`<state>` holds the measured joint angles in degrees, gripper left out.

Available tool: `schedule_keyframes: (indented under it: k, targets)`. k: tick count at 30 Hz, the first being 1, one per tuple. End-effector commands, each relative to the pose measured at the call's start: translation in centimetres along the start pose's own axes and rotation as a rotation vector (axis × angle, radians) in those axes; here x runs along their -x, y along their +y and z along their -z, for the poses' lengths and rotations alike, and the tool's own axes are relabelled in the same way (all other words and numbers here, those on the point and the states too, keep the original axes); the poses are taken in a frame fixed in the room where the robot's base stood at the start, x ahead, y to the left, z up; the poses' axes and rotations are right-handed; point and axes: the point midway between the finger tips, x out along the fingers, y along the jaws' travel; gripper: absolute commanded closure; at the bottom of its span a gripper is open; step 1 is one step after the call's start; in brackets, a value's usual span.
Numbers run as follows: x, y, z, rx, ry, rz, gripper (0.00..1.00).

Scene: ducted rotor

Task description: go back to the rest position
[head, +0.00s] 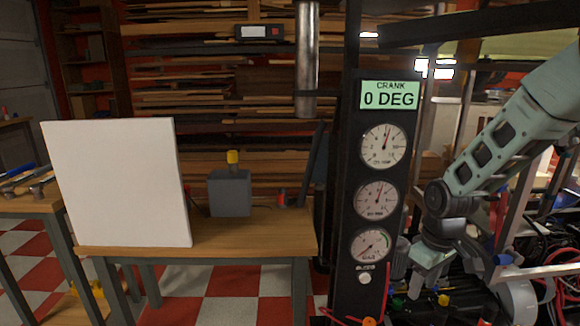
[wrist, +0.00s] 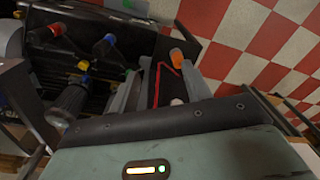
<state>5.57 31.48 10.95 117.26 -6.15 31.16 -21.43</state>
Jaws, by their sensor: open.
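My arm reaches in from the right in the head view and bends down at the wrist. My gripper (head: 418,284) is low, just right of the black gauge panel (head: 340,220), with its tips partly lost among dark parts. In the wrist view my gripper (wrist: 162,84) is open, its two grey fingers apart with nothing held between them. An orange knob (wrist: 178,57) and a red wire (wrist: 168,72) show beyond and between the fingers. I cannot tell whether a finger touches the panel.
The panel's green display (head: 390,95) reads CRANK 0 DEG above three dials. A wooden bench (head: 250,236) at left bears a white board (head: 118,185) and a grey box (head: 230,194). Coloured knobs (wrist: 83,66) and cables crowd the gripper. Checkered floor (head: 232,308) shows under the bench.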

Motion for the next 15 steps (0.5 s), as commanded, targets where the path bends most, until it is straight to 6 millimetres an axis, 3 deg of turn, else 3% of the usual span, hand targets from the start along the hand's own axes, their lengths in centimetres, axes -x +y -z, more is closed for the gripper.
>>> schedule_keyframes:
  k: [5,9,15]
  targets:
    - [4.0,-8.4,-0.9,0.044,0.013,0.014,0.51]
    - [7.1,-16.5,-4.3,0.084,0.011,0.025,0.51]
    - [9.3,-23.1,-9.8,0.118,0.004,0.023,0.51]
